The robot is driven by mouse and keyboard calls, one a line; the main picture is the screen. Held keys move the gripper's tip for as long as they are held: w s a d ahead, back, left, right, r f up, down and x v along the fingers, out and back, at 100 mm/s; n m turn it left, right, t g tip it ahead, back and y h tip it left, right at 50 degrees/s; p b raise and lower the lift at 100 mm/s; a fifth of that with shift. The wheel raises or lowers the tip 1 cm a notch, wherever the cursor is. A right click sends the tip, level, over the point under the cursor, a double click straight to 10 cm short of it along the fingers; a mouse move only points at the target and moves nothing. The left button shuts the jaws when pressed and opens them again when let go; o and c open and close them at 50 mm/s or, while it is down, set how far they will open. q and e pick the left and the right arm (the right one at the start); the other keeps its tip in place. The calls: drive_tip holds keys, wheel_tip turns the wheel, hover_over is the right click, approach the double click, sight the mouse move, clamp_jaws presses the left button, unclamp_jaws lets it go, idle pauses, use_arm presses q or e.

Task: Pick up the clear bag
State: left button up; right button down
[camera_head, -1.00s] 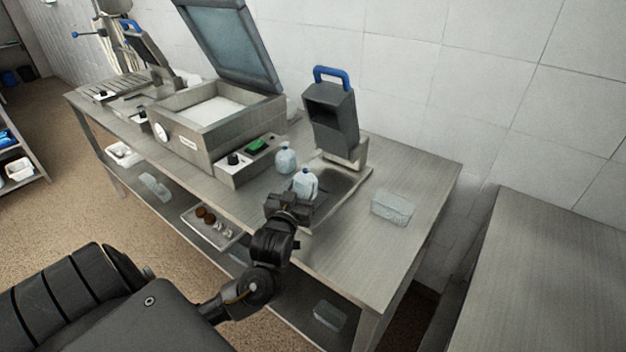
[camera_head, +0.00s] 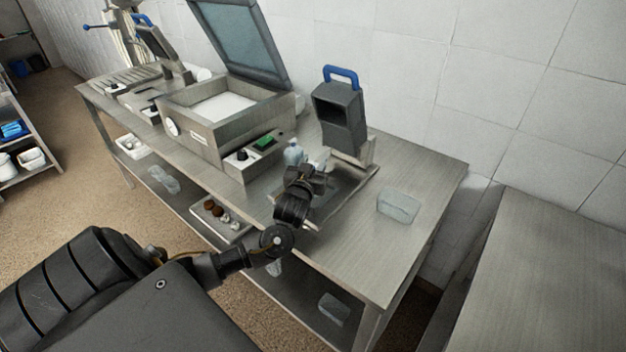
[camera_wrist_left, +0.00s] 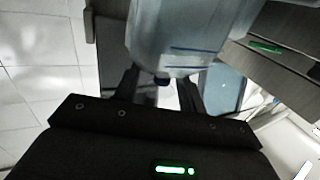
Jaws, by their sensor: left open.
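A clear, bluish, bottle-shaped bag (camera_head: 321,163) stands on the steel table, mostly hidden behind my left gripper in the head view. In the left wrist view, a clear bag (camera_wrist_left: 172,38) fills the top middle, its narrow dark end pointing toward the gripper. My left gripper (camera_head: 316,174) is open at this bag; in the left wrist view its fingers (camera_wrist_left: 161,92) lie on either side of the narrow end. I cannot tell whether they touch it. A second similar bag (camera_head: 293,152) stands just behind and to the left. My right gripper is not in view.
A clear box-like packet (camera_head: 398,206) lies on the table's right part, with bare steel around it. A dark machine with a blue handle (camera_head: 340,115) stands behind the gripper. A steel chamber machine with raised lid (camera_head: 205,130) stands to the left.

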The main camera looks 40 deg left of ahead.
use_arm(q)
drive_tip(key=shift+w+a, duration=0.2)
drive_tip(key=shift+w, duration=0.3)
drive_tip(key=shift+c, duration=0.8)
clamp_jaws()
